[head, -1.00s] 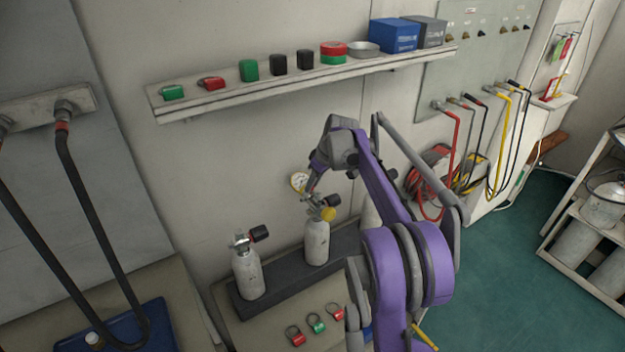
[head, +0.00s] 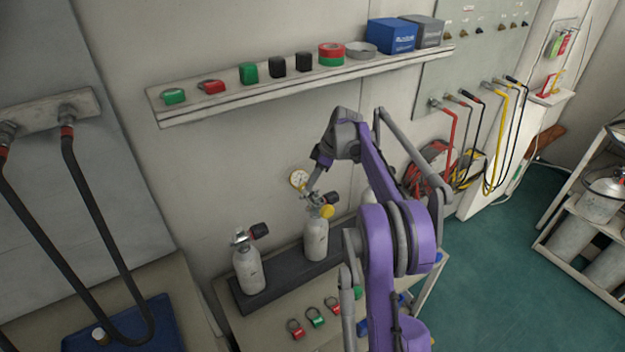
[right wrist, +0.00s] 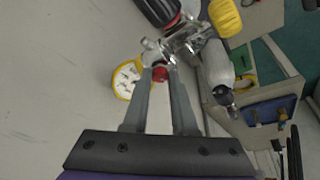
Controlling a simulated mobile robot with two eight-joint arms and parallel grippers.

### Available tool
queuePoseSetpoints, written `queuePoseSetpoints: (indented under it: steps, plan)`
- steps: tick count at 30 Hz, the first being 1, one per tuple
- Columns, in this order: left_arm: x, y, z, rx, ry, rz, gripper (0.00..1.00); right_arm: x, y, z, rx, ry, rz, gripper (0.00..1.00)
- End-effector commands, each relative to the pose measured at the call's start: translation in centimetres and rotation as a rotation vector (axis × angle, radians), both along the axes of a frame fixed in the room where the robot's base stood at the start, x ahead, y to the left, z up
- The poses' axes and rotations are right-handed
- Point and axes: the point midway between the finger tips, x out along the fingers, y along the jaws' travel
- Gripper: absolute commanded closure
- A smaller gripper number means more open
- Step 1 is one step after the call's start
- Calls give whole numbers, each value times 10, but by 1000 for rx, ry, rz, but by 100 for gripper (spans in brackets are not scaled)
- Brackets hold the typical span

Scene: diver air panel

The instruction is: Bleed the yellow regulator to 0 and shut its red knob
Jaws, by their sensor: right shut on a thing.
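The yellow regulator (head: 327,211) sits on the valve of the right-hand grey cylinder (head: 316,240); its yellow cap also shows at the top of the right wrist view (right wrist: 225,17). Its round yellow-rimmed gauge (head: 298,179) hangs by the wall and shows in the right wrist view (right wrist: 126,78), but I cannot read the needle. The small red knob (right wrist: 160,74) sits between my fingertips. My right gripper (right wrist: 162,80) is shut on this red knob; in the head view (head: 309,190) it reaches down beside the valve. My left gripper is not in view.
A second cylinder (head: 248,269) with a black knob stands left in the dark rack (head: 280,286). Red and green ring tags (head: 315,318) lie on the bench in front. A wall shelf (head: 300,87) holds several small items above. Hoses hang from the panel at right.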

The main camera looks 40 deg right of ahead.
Motion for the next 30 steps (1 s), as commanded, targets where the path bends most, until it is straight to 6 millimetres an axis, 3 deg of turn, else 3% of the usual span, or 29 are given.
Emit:
queuePoseSetpoints:
  steps: [9,10,15,25,30]
  plan:
    - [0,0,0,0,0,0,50,0,0,-1,0,1,0,100]
    - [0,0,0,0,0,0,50,0,0,-1,-1,1,0,71]
    - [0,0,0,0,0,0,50,0,0,-1,-1,1,0,44]
    - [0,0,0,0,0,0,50,-1,-1,3,0,1,-1,44]
    - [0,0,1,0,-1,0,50,-8,-7,25,0,0,-1,44]
